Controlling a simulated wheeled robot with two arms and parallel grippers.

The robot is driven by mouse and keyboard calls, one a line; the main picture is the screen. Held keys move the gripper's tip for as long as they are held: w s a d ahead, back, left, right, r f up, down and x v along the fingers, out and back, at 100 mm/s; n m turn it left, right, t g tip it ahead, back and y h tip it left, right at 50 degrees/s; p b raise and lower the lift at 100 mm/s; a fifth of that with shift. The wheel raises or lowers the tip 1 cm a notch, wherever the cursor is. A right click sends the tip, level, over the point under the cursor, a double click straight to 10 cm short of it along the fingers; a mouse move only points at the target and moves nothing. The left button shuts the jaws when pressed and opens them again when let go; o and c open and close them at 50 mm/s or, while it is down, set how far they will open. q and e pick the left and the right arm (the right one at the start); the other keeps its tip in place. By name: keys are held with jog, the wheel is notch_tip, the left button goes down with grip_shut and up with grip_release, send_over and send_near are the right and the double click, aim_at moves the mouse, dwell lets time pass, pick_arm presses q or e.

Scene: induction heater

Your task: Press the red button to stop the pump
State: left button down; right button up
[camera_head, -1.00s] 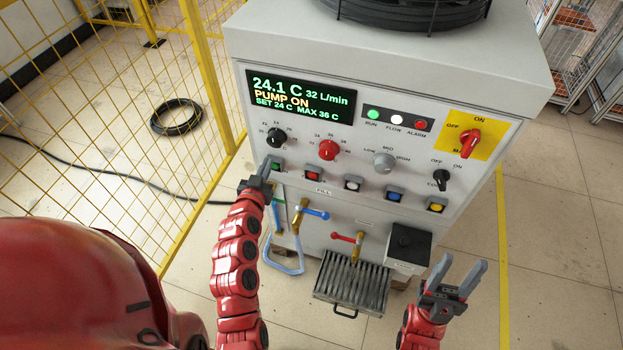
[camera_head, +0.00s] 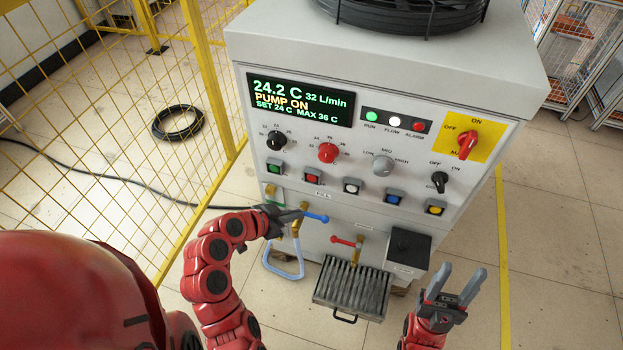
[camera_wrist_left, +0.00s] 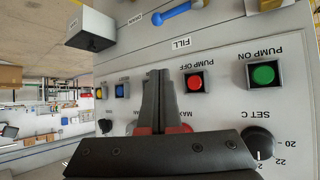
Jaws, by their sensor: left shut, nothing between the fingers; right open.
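The red button (camera_head: 313,177) is on the front panel of the grey cabinet, right of the green button (camera_head: 274,167). In the left wrist view, upside down, the red button (camera_wrist_left: 195,82) is labelled PUMP OFF and the green one (camera_wrist_left: 263,73) PUMP ON. My left gripper (camera_head: 300,213) is shut and empty, below the red button in the head view, near the blue-handled valve. In the wrist view its fingertips (camera_wrist_left: 157,74) appear left of the red button, apart from it. The display (camera_head: 300,98) reads PUMP ON, 24.2 C. My right gripper (camera_head: 454,283) is open and empty, low at right.
White, blue and yellow buttons (camera_head: 435,207) continue the row; knobs sit above. Below are a blue valve handle (camera_head: 317,218), a red one (camera_head: 342,241), a black-topped box (camera_head: 408,246) and a slatted tray (camera_head: 351,287). A yellow mesh fence (camera_head: 215,85) stands left.

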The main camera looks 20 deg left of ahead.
aim_at(312, 177)
pick_arm(q)
jog(key=w+p, duration=0.1)
jog(key=w, duration=0.8)
jog(key=shift+d+p, duration=0.15)
jog(key=shift+p, duration=0.15)
dwell(1.8)
jog(key=shift+w+b, duration=0.35)
jog(key=shift+b, duration=0.1)
